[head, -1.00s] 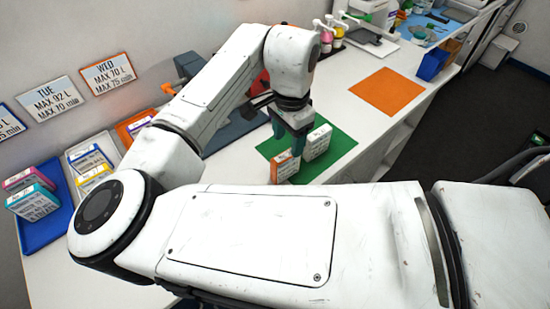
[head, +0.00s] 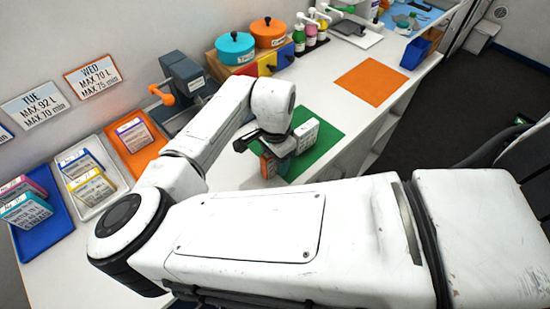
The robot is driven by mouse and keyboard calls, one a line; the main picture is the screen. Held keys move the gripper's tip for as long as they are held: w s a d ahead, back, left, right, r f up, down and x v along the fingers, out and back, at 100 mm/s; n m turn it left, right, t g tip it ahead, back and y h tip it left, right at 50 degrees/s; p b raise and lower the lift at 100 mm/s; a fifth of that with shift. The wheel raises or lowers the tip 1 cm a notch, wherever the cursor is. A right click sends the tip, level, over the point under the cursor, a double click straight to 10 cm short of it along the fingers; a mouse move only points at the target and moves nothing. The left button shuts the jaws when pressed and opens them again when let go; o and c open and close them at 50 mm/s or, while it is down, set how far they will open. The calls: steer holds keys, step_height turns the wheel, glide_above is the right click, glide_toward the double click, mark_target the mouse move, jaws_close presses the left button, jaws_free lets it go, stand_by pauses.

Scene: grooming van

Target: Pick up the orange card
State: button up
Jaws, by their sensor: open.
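The orange card (head: 269,166), a small upright block with orange on its edge, stands at the left edge of the green mat (head: 323,117). My wrist and gripper (head: 274,153) are over it and partly cover it. The jaws are open, with the fingers close around or beside the card; I cannot tell which, as the wrist hides most of them.
An orange mat (head: 371,82) lies bare at the right. Blue (head: 43,228), white (head: 76,163) and orange (head: 120,143) trays hold cards at the left. Teal (head: 235,46) and orange (head: 268,31) pots stand behind. A grey device (head: 186,75) with an orange knob is behind my arm.

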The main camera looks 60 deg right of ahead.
steer(key=c, duration=1.1)
steer(key=shift+o, duration=0.2)
steer(key=shift+r, duration=0.1)
